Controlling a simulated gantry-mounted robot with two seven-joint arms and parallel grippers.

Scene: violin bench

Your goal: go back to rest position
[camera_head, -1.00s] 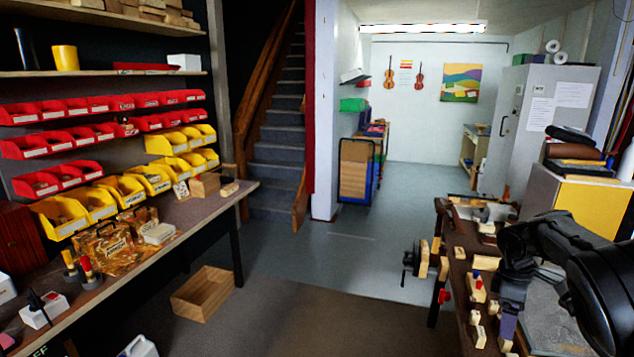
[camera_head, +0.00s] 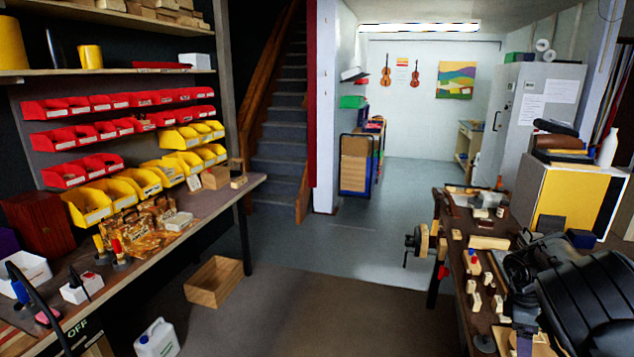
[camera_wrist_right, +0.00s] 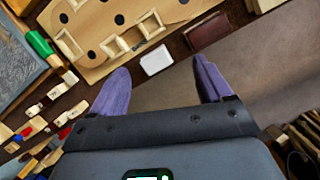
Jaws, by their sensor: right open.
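My right arm (camera_head: 590,300) is black and lies low over the right-hand bench in the head view. Its gripper is hard to make out there. In the right wrist view the right gripper (camera_wrist_right: 161,66) has two purple fingers spread wide apart with nothing held between them. A small white block (camera_wrist_right: 157,60) shows beyond the gap between the fingertips, and I see no contact with it. My left arm and gripper are not in view.
The right-hand bench (camera_head: 452,283) carries several small wooden blocks and a vise (camera_head: 425,243). In the wrist view, a wooden board (camera_wrist_right: 100,30) and a dark red block (camera_wrist_right: 208,32) lie beyond the fingers. A crate (camera_head: 214,281) and white jug (camera_head: 157,340) stand on the floor; the middle aisle is open.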

